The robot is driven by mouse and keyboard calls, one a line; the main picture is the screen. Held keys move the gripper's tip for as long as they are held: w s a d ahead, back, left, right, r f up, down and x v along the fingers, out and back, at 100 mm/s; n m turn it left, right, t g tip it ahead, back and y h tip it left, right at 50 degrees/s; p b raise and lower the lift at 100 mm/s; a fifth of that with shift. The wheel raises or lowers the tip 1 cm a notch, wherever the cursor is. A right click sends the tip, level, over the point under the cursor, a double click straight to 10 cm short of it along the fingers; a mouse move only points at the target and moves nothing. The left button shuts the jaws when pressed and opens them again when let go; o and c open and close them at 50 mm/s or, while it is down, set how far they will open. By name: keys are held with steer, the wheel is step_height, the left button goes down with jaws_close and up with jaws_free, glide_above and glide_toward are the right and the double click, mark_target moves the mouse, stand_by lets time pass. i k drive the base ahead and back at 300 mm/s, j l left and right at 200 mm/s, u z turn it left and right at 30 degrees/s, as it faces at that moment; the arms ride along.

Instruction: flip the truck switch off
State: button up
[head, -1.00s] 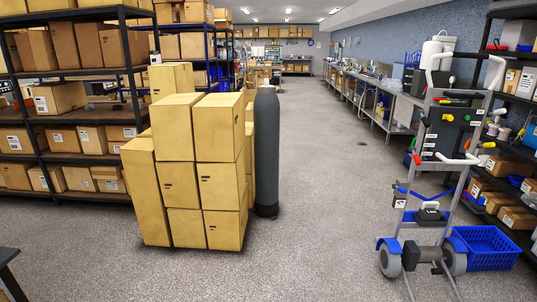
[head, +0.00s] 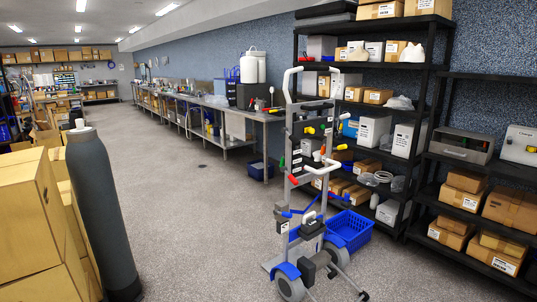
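The truck (head: 289,135) is a grey wheeled frame with white handles at the top, blue fenders and grey wheels. It stands upright on the floor right of centre in the head view. Its upper part carries several small coloured knobs or levers, among them a yellow one (head: 310,130) and a red one (head: 293,179). A dark box (head: 311,229) sits low on the frame. I cannot tell which part is the switch or how it is set. My gripper is not in view.
A blue basket (head: 352,234) stands on the floor just behind the truck. Black shelves (head: 430,110) with boxes line the right wall. Stacked cartons (head: 30,215) and a dark cylinder (head: 100,215) stand at the left. The floor (head: 205,215) between is clear.

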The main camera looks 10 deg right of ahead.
mark_target(284, 130)
steer(key=i+j+z, duration=0.15)
steer(key=j, duration=0.15)
steer(key=i+j+z, duration=0.15)
steer(key=j, duration=0.15)
steer(key=j+z, duration=0.15)
steer(key=j, duration=0.15)
steer(key=i+u, duration=0.45)
steer(key=i+l+u, duration=0.3)
steer(key=i+u, duration=0.15)
steer(key=i, duration=0.15)
steer(key=i+l+u, duration=1.15)
steer(key=l+u, duration=0.25)
steer(key=l, duration=0.3)
